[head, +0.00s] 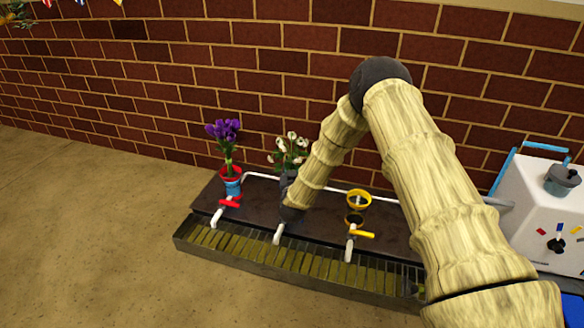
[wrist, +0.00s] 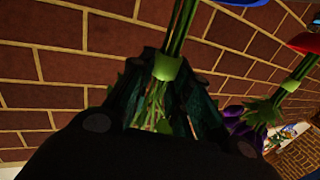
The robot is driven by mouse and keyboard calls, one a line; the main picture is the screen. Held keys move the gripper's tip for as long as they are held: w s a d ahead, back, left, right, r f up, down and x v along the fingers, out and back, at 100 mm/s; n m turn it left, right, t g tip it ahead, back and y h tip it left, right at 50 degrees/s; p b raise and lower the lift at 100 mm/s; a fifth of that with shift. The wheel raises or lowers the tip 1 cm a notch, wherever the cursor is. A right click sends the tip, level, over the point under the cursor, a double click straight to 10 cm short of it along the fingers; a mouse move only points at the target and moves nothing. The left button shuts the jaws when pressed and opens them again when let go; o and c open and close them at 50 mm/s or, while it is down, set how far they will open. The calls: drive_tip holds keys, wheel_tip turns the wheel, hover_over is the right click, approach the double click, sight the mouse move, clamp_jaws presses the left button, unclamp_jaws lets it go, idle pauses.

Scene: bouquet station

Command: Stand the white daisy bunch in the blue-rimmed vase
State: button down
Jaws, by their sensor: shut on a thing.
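The white daisy bunch (head: 291,152) shows its pale blooms above my gripper (head: 288,179) in the head view, roughly upright. In the wrist view my gripper (wrist: 166,90) is shut around the green stems (wrist: 181,30) near their green band (wrist: 167,67). The stems run out of the top of that picture. A blue rim (wrist: 240,2) shows at the top edge, just right of the stems. I cannot tell whether the stem ends are inside it. In the head view my arm hides the blue-rimmed vase.
A red-rimmed vase (head: 231,173) with purple flowers (head: 223,131) stands left on the dark shelf. A yellow-rimmed vase (head: 358,196) stands right. Taps (head: 229,202) and a slatted trough (head: 250,257) run along the front. A white machine (head: 538,210) is at far right. A brick wall rises behind.

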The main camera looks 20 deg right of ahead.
drive_tip(key=shift+f, duration=0.3)
idle(0.6)
drive_tip(key=c, duration=1.3)
unclamp_jaws()
drive_tip(key=shift+o, duration=0.2)
drive_tip(key=shift+s, duration=0.1)
